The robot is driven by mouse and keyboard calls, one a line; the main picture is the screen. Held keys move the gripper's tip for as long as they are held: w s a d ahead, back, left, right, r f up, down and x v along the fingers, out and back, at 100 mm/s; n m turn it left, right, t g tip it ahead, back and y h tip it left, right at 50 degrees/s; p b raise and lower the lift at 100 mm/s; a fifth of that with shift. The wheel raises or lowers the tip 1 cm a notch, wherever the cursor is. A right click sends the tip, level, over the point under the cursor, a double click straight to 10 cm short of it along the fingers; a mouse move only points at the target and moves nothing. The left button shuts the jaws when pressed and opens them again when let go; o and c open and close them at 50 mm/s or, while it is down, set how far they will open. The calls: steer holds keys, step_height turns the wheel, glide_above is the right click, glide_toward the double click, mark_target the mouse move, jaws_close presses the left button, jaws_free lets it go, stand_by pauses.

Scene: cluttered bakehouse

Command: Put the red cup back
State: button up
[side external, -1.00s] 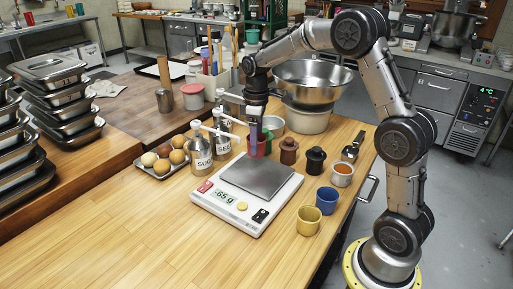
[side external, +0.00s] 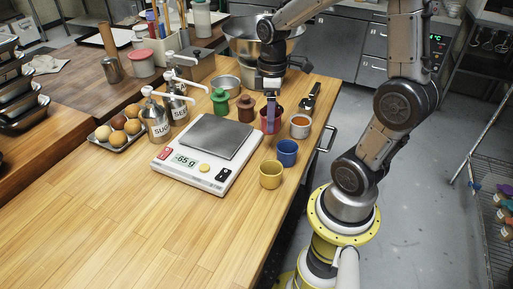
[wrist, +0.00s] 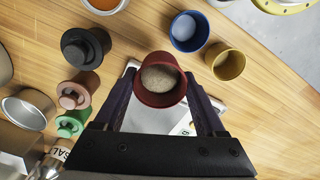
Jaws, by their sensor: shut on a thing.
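The red cup (side external: 268,124) is held upright in my gripper (side external: 271,108). In the wrist view the red cup (wrist: 161,90) sits between the two dark fingers of my gripper (wrist: 163,100), with a pale greyish-brown inside. In the side view it appears between the brown lidded pot and the cup of orange contents. I cannot tell whether its base touches the table. The blue cup (side external: 287,152) and yellow cup (side external: 270,175) stand nearer the front; they also show in the wrist view, blue (wrist: 188,31) and yellow (wrist: 229,65).
The scale (side external: 205,155) reads -65 g, its plate empty. Nearby stand the green pot (side external: 219,103), brown pot (side external: 246,110), black pot (wrist: 85,47), orange-filled cup (side external: 299,127) and black-handled tool (side external: 311,96). The front table is clear.

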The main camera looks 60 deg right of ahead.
steer(key=a+n, duration=0.1)
steer(key=a, duration=0.2)
steer(key=s+a+n, duration=0.1)
steer(key=a, duration=0.3)
steer(key=s+a+n, duration=0.1)
steer(key=a+n, duration=0.1)
steer(key=a, duration=0.1)
steer(key=shift+a+f, duration=0.15)
steer(key=shift+a, duration=0.2)
steer(key=s+a+n, duration=0.3)
steer(key=a+n, duration=0.2)
steer(key=a, duration=0.4)
steer(key=shift+s+d+f, duration=0.1)
steer(key=shift+f, duration=3.65)
steer(key=shift+f, duration=0.2)
steer(key=o, duration=1.5)
steer(key=shift+r, duration=0.1)
